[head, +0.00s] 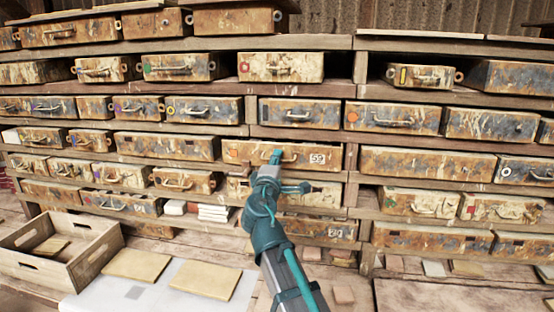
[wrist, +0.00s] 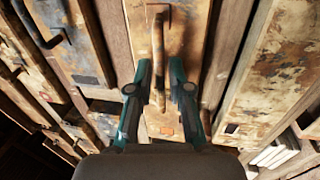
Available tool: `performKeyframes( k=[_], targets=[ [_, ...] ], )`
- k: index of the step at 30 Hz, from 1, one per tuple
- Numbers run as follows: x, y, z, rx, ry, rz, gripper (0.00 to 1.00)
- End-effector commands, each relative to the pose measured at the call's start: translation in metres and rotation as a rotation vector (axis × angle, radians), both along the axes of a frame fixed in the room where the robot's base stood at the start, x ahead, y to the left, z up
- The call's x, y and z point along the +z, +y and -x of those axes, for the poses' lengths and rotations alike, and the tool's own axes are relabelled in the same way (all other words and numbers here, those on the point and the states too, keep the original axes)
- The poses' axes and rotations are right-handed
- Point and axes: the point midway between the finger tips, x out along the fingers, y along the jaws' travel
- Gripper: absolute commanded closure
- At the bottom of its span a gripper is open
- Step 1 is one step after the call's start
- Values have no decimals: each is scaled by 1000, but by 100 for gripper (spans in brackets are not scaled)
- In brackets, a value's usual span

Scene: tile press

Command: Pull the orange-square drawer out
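The orange-square drawer (head: 315,160) is a worn, rusty drawer with a "59" label, in the middle of the rack. Its front looks flush with the rack. In the wrist view its front (wrist: 188,45) carries an orange square (wrist: 166,131) and a bar handle (wrist: 158,45). My gripper (head: 274,158) is in front of this drawer, at its handle. In the wrist view my gripper (wrist: 160,75) is open, with one finger on each side of the handle and gaps visible between. My gripper and arm hide part of the handle in the head view.
A wooden crate (head: 60,262) and tan tiles (head: 137,264) lie at the lower left. An empty slot (head: 340,70) is at the upper right.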

Motion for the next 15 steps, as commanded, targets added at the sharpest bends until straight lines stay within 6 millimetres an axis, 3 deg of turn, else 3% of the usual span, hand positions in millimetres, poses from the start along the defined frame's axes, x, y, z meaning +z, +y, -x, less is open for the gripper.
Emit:
performKeyframes(
  k=[6, 10, 15],
  targets=[
    [0, 0, 0, 0, 0, 0, 81],
    [0, 0, 0, 0, 0, 0, 99],
    [0, 0, 0, 0, 0, 1, 100]
  ],
)
